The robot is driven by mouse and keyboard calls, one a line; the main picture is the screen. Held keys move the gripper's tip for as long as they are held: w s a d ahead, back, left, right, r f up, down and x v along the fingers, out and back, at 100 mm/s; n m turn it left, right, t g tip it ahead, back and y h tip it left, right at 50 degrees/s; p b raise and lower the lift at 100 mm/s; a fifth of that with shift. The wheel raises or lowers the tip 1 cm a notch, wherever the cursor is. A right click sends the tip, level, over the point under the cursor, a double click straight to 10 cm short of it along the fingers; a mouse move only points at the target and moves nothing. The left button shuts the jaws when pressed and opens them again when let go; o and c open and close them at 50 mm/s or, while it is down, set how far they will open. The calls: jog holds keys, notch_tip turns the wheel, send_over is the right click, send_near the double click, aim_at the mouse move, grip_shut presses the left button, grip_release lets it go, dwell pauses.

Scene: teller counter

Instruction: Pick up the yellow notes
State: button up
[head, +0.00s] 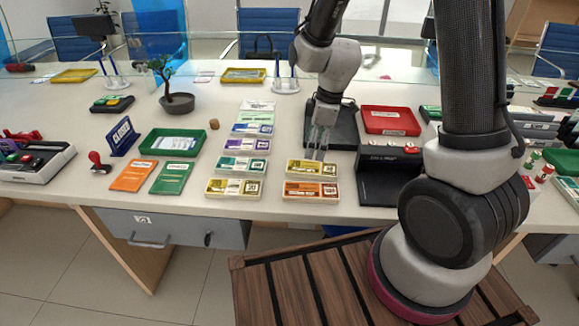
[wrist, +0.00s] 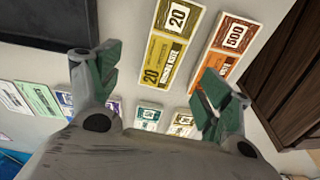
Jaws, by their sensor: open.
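A yellow bundle of notes (head: 312,169) lies flat on the counter, just behind an orange bundle (head: 311,191). In the wrist view the yellow bundle (wrist: 174,45) shows a "20", with the orange "500" bundle (wrist: 226,50) to its right. My gripper (head: 318,150) is above the counter near the back edge of the yellow bundle, with nothing in it. In the wrist view its fingers (wrist: 160,85) are spread apart, with the yellow bundle ahead between their directions. Another yellowish bundle (head: 233,188) lies to the left in the head view.
More bundles, including teal (head: 241,164) and purple (head: 247,145), run back in a column on the left. A black box (head: 388,180) stands close on the right, with a red tray (head: 390,120) behind it. A green tray (head: 172,142) is further left.

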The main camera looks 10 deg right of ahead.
aim_at(312, 167)
jog(key=f, duration=0.7)
jog(key=shift+s+a+f, duration=0.2)
jog(key=shift+a, duration=0.15)
jog(key=c, duration=1.1)
